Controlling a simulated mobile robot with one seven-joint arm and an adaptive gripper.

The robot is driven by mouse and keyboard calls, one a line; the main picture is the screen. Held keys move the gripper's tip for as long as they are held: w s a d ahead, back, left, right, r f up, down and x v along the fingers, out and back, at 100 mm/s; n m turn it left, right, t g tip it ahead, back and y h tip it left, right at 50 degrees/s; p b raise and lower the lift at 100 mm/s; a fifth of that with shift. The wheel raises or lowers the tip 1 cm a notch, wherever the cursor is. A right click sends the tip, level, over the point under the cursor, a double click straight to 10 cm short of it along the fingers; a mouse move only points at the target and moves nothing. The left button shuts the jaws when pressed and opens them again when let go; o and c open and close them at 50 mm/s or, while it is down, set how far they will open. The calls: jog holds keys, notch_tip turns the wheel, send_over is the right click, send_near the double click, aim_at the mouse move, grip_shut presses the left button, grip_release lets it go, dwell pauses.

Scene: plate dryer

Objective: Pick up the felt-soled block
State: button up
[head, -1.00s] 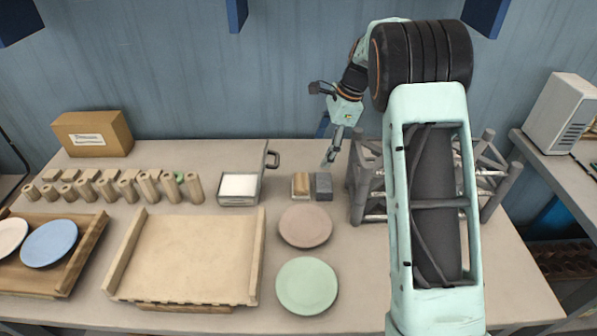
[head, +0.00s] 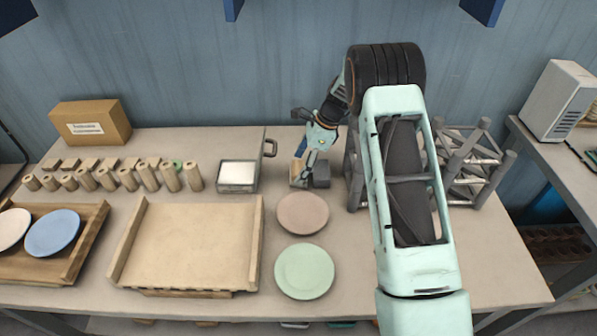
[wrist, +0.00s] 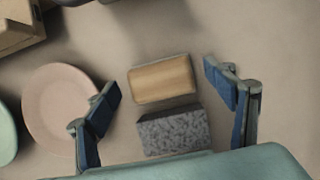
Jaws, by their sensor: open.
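Two small blocks lie side by side near the back of the table, a light-wood block (head: 295,181) and a grey block (head: 321,175). In the wrist view the wood block (wrist: 162,79) and the speckled, felt-like grey block (wrist: 174,131) lie close together. Their undersides are hidden, so I cannot see which has a felt sole. My gripper (head: 305,160) is above them, partly covering the wood block in the head view. In the wrist view my gripper (wrist: 161,78) is open, with one finger on either side of the blocks and nothing held.
A pink plate (head: 302,213) and a green plate (head: 304,271) lie in front of the blocks. A metal box with a pale top (head: 238,174) stands to the left. A grey tube frame (head: 465,160) stands to the right. Several wooden cylinders (head: 147,177) stand further left.

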jog(key=shift+a+f, duration=0.25)
jog(key=shift+f, duration=0.3)
jog(key=c, duration=1.3)
jog(key=shift+r, duration=0.15)
jog(key=shift+r, duration=0.2)
notch_tip(320, 180, up, 2)
jog(key=shift+w+r, duration=0.1)
jog(key=s+d+r+b, duration=0.1)
jog(key=s+d+r, duration=0.2)
jog(key=s+r, duration=0.2)
jog(key=s+d+r+b, duration=0.1)
jog(key=s+d+r, duration=0.1)
jog(key=s+r, duration=0.3)
jog(key=s, duration=0.3)
jog(key=shift+d, duration=0.4)
